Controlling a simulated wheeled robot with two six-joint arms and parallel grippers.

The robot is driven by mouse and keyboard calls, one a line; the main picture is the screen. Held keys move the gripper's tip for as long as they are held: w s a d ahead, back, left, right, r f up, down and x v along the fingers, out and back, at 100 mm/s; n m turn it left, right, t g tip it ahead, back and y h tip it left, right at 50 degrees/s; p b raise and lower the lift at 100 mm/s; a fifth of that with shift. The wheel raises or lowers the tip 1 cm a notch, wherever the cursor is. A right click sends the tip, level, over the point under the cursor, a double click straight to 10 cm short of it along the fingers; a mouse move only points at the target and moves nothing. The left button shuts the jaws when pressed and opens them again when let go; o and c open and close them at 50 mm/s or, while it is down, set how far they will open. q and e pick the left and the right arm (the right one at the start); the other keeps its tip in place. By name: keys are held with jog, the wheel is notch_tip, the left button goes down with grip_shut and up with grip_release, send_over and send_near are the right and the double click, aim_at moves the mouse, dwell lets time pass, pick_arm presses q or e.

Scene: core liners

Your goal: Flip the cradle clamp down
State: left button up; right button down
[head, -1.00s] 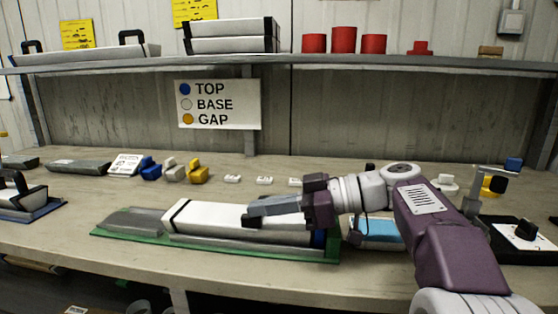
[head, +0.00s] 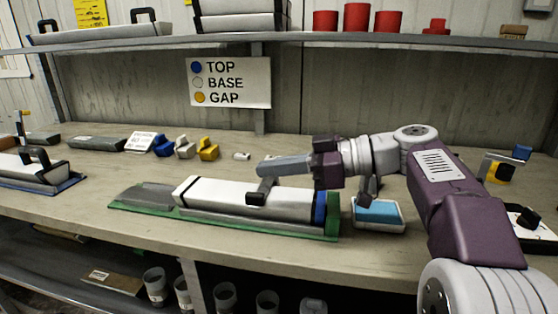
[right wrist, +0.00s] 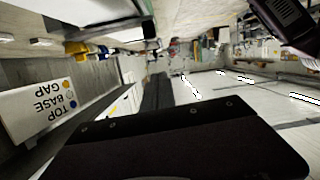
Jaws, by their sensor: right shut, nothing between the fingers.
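The cradle (head: 130,205) is a long green-edged holder on the bench. A white core liner (head: 215,191) with a blue band at its right end lies in it. The cradle clamp (head: 257,197), a dark pad on a short grey link, appears to lie down against the liner. The link's upper part is partly hidden by my right gripper (head: 262,167), which is shut and empty just above the clamp. Whether they touch is unclear. The right wrist view shows the dark gripper fingers (right wrist: 157,95) together. My left gripper is not in view.
A blue-topped tray (head: 380,212) stands right of the cradle, under my arm. Blue, white and yellow blocks (head: 208,149) sit behind. Another cradle (head: 35,180) is at the left. A shelf (head: 320,38) with red cylinders runs above. The front bench strip is clear.

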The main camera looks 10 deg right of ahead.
jog(key=p+v, duration=0.1)
jog(key=v, duration=0.7)
jog(key=shift+d+p, duration=0.25)
jog(key=shift+p, duration=0.15)
